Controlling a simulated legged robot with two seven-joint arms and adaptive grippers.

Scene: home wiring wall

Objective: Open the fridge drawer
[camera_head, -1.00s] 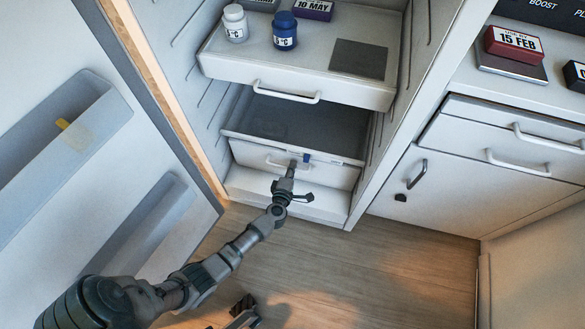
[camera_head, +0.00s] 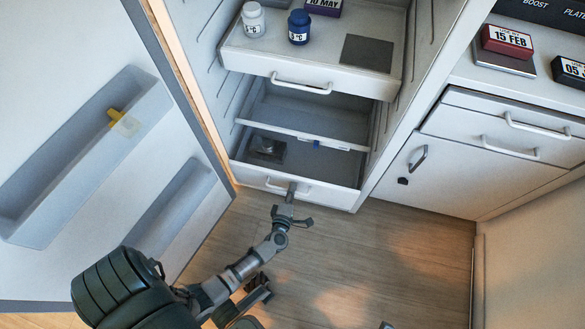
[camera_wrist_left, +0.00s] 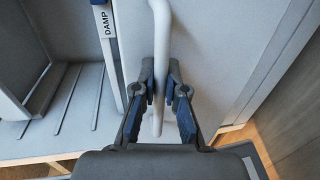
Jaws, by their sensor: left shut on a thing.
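The low fridge drawer (camera_head: 335,195) stands pulled out, with its inside showing from above. My left gripper (camera_head: 291,193) is at the white bar handle on the drawer front. In the left wrist view, the two dark fingers of my left gripper (camera_wrist_left: 160,97) are shut on the upright-looking white handle (camera_wrist_left: 160,35), one on each side. A dark square patch with a small shiny thing (camera_head: 265,148) lies inside the drawer at the left. My right gripper cannot be made out.
Above is a drawer (camera_head: 330,75) carrying a white jar (camera_head: 253,18) and a blue jar (camera_head: 299,27). A white bar with a blue tab (camera_head: 317,144) crosses behind the low drawer. The open fridge door (camera_head: 60,190) stands left. The wooden floor (camera_head: 390,270) is clear at right.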

